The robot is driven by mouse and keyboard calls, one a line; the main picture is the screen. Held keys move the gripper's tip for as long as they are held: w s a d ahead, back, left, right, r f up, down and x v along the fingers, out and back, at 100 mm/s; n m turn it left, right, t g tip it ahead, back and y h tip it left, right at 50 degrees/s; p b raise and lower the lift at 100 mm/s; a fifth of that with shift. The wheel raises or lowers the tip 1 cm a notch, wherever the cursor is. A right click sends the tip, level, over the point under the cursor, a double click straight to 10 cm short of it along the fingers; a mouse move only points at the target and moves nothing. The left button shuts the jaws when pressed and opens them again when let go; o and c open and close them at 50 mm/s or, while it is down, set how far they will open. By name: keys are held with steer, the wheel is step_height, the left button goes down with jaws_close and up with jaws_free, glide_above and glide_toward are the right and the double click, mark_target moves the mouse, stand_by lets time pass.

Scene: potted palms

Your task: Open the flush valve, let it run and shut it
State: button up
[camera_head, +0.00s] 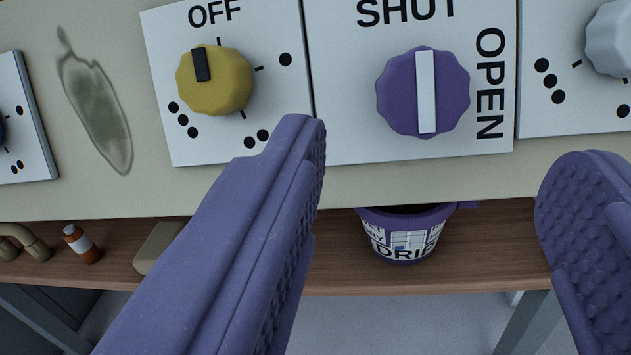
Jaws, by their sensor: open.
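The flush valve knob (397,98) is purple and scalloped, on a white plate (340,130) lettered SHUT above and OPEN at the right. Its white pointer bar (426,92) stands nearly upright, towards SHUT. My gripper (447,145) is open and empty. Its left finger reaches up to the lower left of the knob, and its right finger is at the lower right of the picture. The knob lies above the gap between the fingertips, and neither finger appears to touch it.
A yellow knob (228,92) under OFF is at the left, and a grey knob (608,45) at the right edge. The wooden shelf (480,262) below holds a small brown bottle (82,243), a beige block (157,248) and a curved tan pipe (25,240). A greenish stain (95,108) marks the panel.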

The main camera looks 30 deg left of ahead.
mark_target(427, 96)
steer(key=w+b, duration=0.1)
steer(key=w, duration=0.2)
steer(key=w+a+b, duration=0.1)
steer(key=w, duration=0.2)
steer(key=shift+w+a, duration=0.2)
steer(key=shift+w, duration=0.2)
steer(key=c, duration=1)
steer(key=shift+c, duration=0.2)
steer(key=shift+m, duration=0.4)
steer(key=m+h, duration=0.2)
steer(key=m, duration=0.2)
steer(key=shift+r+m, duration=0.1)
steer(key=shift+m, duration=0.3)
steer(key=m+p, duration=0.1)
steer(key=m, duration=0.1)
steer(key=m+g+h, duration=0.1)
steer(key=m, duration=0.2)
steer(key=shift+r+g+h+p, duration=0.1)
steer(key=shift+g+h+p, duration=0.2)
steer(key=shift+p, duration=0.1)
steer(key=m+g+p, duration=0.1)
steer(key=m, duration=0.3)
steer(key=shift+m+h+p, duration=0.3)
steer(key=shift+m+h, duration=0.1)
steer(key=shift+m+g+p, duration=0.7)
steer(key=shift+m+g, duration=0.3)
steer(key=shift+m, duration=1.1)
